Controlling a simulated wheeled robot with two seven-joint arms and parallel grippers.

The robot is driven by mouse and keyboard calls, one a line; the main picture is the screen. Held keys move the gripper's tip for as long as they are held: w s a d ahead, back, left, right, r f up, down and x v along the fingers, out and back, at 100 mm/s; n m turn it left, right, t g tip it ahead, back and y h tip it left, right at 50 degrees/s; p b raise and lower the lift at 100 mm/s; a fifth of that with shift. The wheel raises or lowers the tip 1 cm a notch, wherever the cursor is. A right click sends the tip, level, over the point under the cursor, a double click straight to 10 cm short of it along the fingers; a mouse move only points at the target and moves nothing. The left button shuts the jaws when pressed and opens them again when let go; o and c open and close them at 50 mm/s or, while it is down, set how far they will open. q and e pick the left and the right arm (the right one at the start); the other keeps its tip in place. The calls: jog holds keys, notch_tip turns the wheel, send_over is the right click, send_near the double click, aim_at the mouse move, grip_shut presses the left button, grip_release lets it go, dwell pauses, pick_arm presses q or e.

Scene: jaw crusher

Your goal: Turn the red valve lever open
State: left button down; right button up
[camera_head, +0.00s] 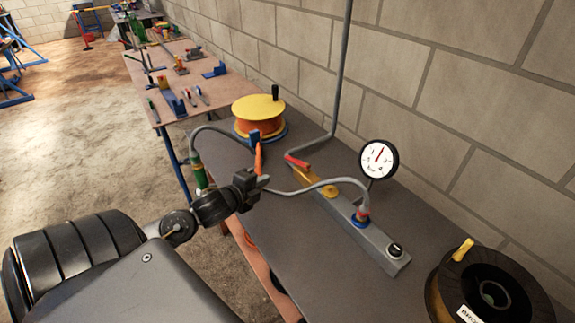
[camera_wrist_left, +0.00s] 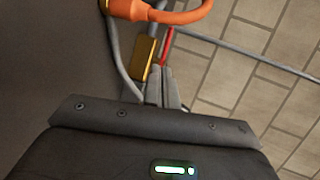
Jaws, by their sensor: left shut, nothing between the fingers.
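The red valve lever (camera_head: 297,162) sits at the far end of a grey block on the dark table, by the yellow fitting (camera_head: 308,182) and the foot of the grey pipe. In the left wrist view the lever is a thin red strip (camera_wrist_left: 167,45) beyond my fingertips, beside the yellow fitting (camera_wrist_left: 145,58). My left gripper (camera_head: 264,182) is shut and empty, to the left of the lever and apart from it in the head view. My right gripper is not in view.
A grey hose (camera_head: 325,184) curves between my left gripper and the block. An orange part (camera_head: 258,160) stands just behind the gripper. A pressure gauge (camera_head: 379,159), a yellow-topped reel (camera_head: 258,107) and a black spool (camera_head: 487,293) stand around. A block wall (camera_head: 470,110) bounds the right.

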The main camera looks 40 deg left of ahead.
pick_arm(q)
jog(key=p, duration=0.2)
send_near(288, 160)
jog(key=w, duration=0.1)
jog(key=w+f, duration=0.1)
jog(key=w, duration=0.1)
jog(key=w+d+f, duration=0.1)
jog(key=shift+w+f, duration=0.1)
jog(key=shift+w, duration=0.3)
jog(key=shift+w+f, duration=0.1)
jog(key=shift+w, duration=0.6)
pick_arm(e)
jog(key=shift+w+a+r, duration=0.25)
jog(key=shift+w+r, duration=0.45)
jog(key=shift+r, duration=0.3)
pick_arm(q)
jog(key=shift+w+a, duration=0.35)
jog(key=shift+w, duration=0.2)
jog(key=shift+w+a, duration=0.4)
jog(key=shift+w, duration=0.3)
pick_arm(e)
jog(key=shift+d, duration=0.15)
pick_arm(q)
jog(key=a+b+v, duration=0.1)
jog(key=v, duration=0.9)
jog(key=shift+s+d+r, duration=0.2)
jog(key=shift+s+d, duration=0.2)
jog(key=shift+d, duration=0.1)
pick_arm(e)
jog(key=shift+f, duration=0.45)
